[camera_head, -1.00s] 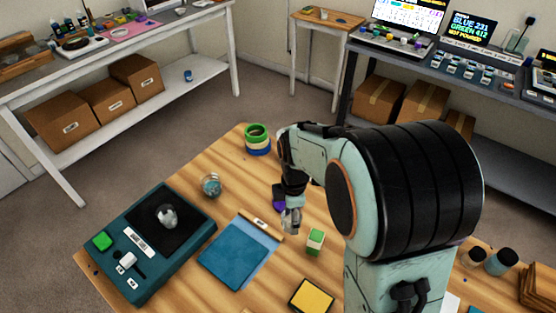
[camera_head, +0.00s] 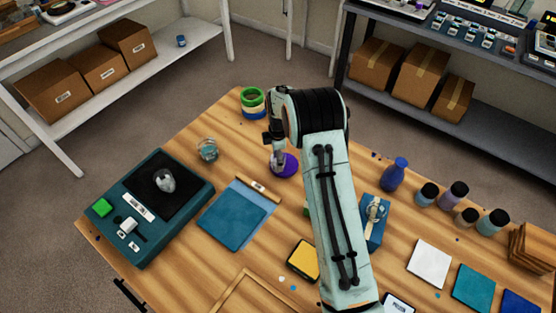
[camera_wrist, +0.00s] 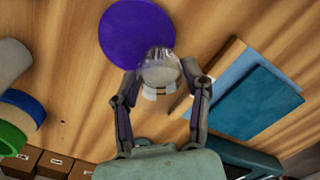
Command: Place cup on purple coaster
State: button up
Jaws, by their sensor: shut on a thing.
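The purple coaster (camera_head: 290,168) lies on the wooden table near its far edge; it fills the top of the wrist view (camera_wrist: 135,30). My gripper (camera_head: 279,158) is over the coaster's left part in the head view. In the wrist view, its two fingers (camera_wrist: 160,84) are shut on a small clear cup (camera_wrist: 160,68). The cup overlaps the coaster's near edge in that picture. I cannot tell whether its base touches the coaster or hangs above it.
Stacked tape rolls (camera_head: 253,102) stand just behind the coaster. A cup with teal contents (camera_head: 208,150) is to the left. A teal device (camera_head: 150,205) bears another clear cup (camera_head: 164,181). A blue mat (camera_head: 232,220) lies in front; bottles (camera_head: 394,174) stand at right.

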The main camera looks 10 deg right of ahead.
jog(key=shift+f, duration=0.6)
jog(key=shift+f, duration=0.1)
jog(key=o, duration=1.1)
